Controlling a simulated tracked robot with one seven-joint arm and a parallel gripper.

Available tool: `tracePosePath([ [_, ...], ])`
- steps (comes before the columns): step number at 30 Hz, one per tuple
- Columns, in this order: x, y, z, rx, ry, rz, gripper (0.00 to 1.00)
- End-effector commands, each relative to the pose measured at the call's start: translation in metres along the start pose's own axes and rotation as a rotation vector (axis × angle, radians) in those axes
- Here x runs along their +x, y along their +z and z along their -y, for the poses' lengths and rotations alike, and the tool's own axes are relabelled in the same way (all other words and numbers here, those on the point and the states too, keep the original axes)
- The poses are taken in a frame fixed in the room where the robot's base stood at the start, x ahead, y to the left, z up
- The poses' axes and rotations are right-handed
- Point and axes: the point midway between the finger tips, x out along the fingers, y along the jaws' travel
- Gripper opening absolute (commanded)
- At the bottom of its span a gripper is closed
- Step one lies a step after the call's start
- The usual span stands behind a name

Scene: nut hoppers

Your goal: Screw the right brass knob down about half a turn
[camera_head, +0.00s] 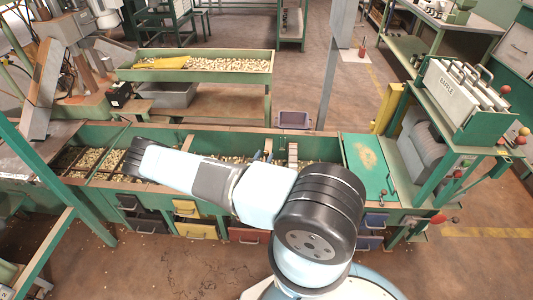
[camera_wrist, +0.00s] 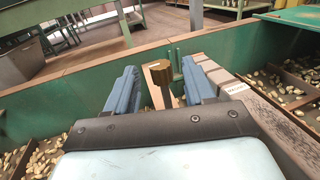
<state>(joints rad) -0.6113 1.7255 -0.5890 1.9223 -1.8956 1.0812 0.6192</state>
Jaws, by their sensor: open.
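In the head view my gripper (camera_head: 262,156) shows only as blue fingertips over the hopper trough, behind my own arm, which hides the rest. The base of the knob's post is partly hidden by my gripper's body. I cannot make out a second brass knob.
A row of pale blocks (camera_wrist: 220,78) stands close to the right finger. The green trough wall (camera_wrist: 248,48) runs behind the knob. Nuts (camera_wrist: 295,85) lie in bins on both sides. A green lid (camera_head: 367,165) and a machine with levers (camera_head: 463,95) stand to the right.

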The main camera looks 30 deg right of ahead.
Motion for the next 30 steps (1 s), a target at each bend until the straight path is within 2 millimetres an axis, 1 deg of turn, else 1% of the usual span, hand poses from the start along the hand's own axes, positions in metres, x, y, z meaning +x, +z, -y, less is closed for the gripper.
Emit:
tracePosePath([
  [1,0.007,0.000,0.000,0.000,-0.001,0.001,0.53],
  [3,0.016,0.000,0.001,0.000,-0.001,0.000,0.53],
  [7,0.027,0.000,0.000,0.001,0.000,0.000,0.53],
  [12,0.033,0.000,0.000,0.001,0.000,0.000,0.53],
  [19,0.033,0.000,0.000,0.000,0.000,0.000,0.53],
  [20,0.033,0.000,0.000,0.000,0.000,0.000,0.52],
  [30,0.033,0.000,0.000,0.001,0.000,0.000,0.19],
])
